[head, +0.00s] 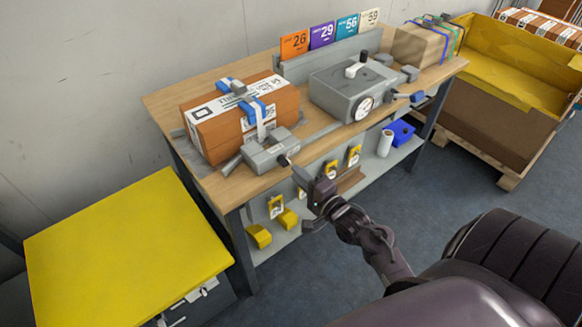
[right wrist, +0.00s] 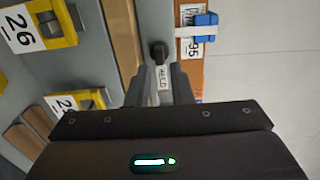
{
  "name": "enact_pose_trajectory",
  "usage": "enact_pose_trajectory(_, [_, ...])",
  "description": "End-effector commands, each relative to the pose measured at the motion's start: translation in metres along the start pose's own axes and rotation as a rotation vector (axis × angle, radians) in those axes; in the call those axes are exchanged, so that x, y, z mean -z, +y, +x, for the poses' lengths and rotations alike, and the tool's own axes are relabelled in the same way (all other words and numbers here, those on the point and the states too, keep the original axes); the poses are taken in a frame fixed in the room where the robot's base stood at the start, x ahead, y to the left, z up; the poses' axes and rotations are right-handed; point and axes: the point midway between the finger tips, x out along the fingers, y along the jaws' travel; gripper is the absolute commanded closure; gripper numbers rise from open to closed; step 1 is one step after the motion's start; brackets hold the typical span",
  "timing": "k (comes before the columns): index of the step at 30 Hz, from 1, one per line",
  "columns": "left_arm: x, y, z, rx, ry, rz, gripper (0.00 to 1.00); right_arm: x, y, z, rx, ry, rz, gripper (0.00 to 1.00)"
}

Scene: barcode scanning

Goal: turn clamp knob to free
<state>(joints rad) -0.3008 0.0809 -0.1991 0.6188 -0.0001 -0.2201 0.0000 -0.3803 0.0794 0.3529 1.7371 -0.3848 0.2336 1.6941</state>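The knob (right wrist: 158,50) also shows in the right wrist view, with a small white label (right wrist: 163,77) that seems to read "HELD". My right gripper (head: 299,175) is just in front of the knob. In the right wrist view, its two fingers (right wrist: 160,85) stand apart with the knob beyond their tips and nothing visible between them. My left gripper is not in view.
A grey device with a dial (head: 352,90) stands on the bench (head: 222,182) to the right. Numbered cards (head: 335,32) stand behind it. A yellow-topped table (head: 125,245) is at left and a large yellow-lined crate (head: 510,70) at right.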

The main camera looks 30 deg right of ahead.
Motion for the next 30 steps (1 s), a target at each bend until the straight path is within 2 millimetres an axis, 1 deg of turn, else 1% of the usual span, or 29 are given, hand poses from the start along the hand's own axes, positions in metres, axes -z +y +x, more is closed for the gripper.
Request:
enact_pose_trajectory(1, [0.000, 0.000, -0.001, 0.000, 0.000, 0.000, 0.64, 0.000, -0.002, 0.010, 0.002, -0.001, -0.001, 0.80])
enact_pose_trajectory(3, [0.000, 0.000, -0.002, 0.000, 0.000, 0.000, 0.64, 0.000, -0.001, 0.020, 0.000, -0.001, -0.002, 0.80])
enact_pose_trajectory(6, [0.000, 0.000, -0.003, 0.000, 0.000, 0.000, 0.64, 0.000, 0.000, 0.030, -0.001, 0.000, -0.002, 0.80])
enact_pose_trajectory(9, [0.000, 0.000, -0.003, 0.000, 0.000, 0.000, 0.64, 0.000, 0.000, 0.037, -0.001, 0.001, -0.002, 0.80])
enact_pose_trajectory(17, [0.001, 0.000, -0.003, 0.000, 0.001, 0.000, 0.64, 0.000, 0.001, 0.038, -0.003, 0.000, -0.002, 0.80])
enact_pose_trajectory(18, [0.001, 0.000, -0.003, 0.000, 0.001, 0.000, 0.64, 0.000, 0.001, 0.038, -0.003, 0.000, -0.002, 0.81])
enact_pose_trajectory(22, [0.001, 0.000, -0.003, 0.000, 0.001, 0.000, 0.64, 0.000, 0.001, 0.038, -0.003, 0.000, -0.002, 0.98])
enact_pose_trajectory(23, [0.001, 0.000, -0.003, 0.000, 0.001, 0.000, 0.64, 0.000, 0.001, 0.038, -0.003, 0.000, -0.002, 1.00])
enact_pose_trajectory(30, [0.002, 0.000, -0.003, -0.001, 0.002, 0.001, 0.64, 0.000, 0.001, 0.038, -0.003, 0.000, -0.009, 1.00])
